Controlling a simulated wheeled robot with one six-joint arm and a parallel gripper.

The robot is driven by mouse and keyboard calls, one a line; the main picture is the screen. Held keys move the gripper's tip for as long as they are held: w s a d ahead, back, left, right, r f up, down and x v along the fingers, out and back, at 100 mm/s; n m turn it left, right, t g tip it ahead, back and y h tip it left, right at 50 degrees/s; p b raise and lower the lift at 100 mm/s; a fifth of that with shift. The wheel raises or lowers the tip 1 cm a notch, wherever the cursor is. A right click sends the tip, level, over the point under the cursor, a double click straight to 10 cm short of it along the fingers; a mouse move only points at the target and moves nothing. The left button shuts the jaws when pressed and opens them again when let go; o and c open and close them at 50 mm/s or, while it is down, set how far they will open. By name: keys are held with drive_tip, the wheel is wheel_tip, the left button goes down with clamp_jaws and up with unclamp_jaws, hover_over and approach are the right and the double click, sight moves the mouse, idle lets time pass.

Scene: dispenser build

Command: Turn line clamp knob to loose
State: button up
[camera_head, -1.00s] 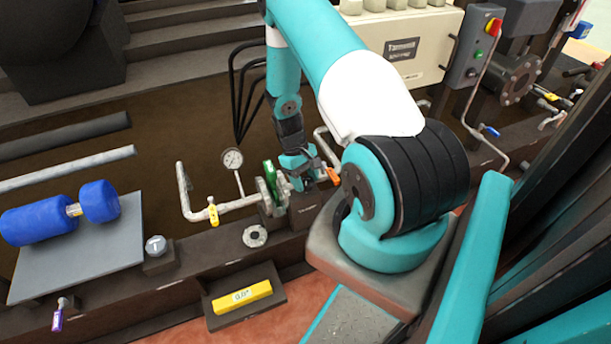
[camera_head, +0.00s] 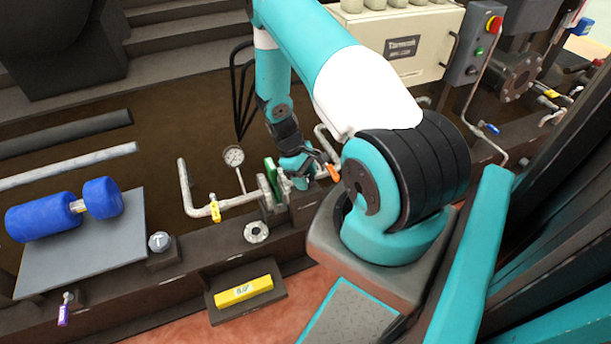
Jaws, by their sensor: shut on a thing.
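My gripper (camera_head: 296,168) is at the pipe joint in the middle of the view, low over the dark base. It is shut on a small part at the joint, which I take to be the line clamp knob. The jaws and wrist hide most of it, so its setting cannot be read. A green part (camera_head: 271,174) stands upright between the grey pipe flanges, just left of my gripper. The pipe (camera_head: 198,211) runs left from the joint. An orange piece (camera_head: 333,171) shows just right of my gripper.
A dial gauge (camera_head: 234,156) and a yellow valve handle (camera_head: 215,209) stand on the pipe, left of the joint. A yellow block (camera_head: 243,291) lies on a ledge in front. Blue rollers (camera_head: 48,218) rest on a grey plate at left. A beige cabinet (camera_head: 420,45) stands behind.

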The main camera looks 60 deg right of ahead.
drive_tip(key=o, duration=0.9)
drive_tip(key=p+v, duration=0.1)
drive_tip(key=v, duration=1.6)
drive_tip(key=shift+r+p, duration=0.25)
drive_tip(key=shift+p, duration=0.15)
